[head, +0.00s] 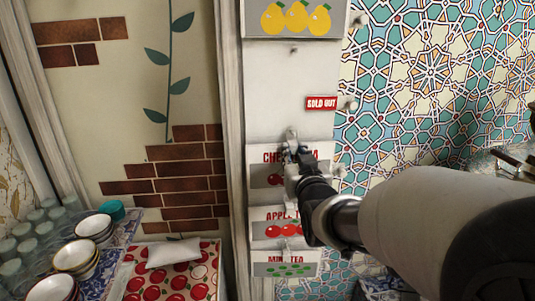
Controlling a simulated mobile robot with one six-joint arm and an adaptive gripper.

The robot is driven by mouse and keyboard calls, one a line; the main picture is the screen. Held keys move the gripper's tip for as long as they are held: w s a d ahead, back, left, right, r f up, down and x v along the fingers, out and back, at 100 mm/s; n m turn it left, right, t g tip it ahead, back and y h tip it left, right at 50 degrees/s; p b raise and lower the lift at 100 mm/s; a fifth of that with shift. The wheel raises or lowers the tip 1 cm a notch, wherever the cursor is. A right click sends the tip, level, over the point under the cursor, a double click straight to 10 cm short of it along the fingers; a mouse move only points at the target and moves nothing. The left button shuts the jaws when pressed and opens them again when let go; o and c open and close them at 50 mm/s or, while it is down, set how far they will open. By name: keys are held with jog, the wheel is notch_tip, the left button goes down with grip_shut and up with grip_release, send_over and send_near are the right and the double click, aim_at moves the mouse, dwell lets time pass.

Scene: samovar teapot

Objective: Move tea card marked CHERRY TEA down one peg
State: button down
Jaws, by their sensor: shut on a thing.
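The CHERRY TEA card (262,178) hangs on the white board, with red lettering and red cherries on a grey panel. My gripper (292,140) is at the card's top middle, shut on the card, and hides part of its lettering. The APPLE TEA card (268,232) is directly below, its right part hidden by my arm. The MINT TEA card (285,268) is lowest. A bare peg (293,50) sticks out higher up, under a card with yellow pears (297,18). Any peg behind the cherry card is hidden.
A red SOLD OUT tag (321,103) is above and right of the cherry card, by a side peg (351,104). Bowls (76,256), glasses (38,235) and a white packet (174,252) on a red-patterned cloth (150,288) are at lower left.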

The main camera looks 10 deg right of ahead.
jog(key=c, duration=1.4)
grip_release()
jog(key=shift+o, duration=0.2)
jog(key=shift+s, duration=0.1)
jog(key=s, duration=1.2)
jog(key=s+f+g+b, duration=0.9)
jog(key=s+f+g, duration=0.3)
jog(key=s+f, duration=1)
jog(key=shift+s+f+g, duration=0.2)
jog(key=shift+s+g, duration=0.2)
jog(key=shift+s, duration=0.75)
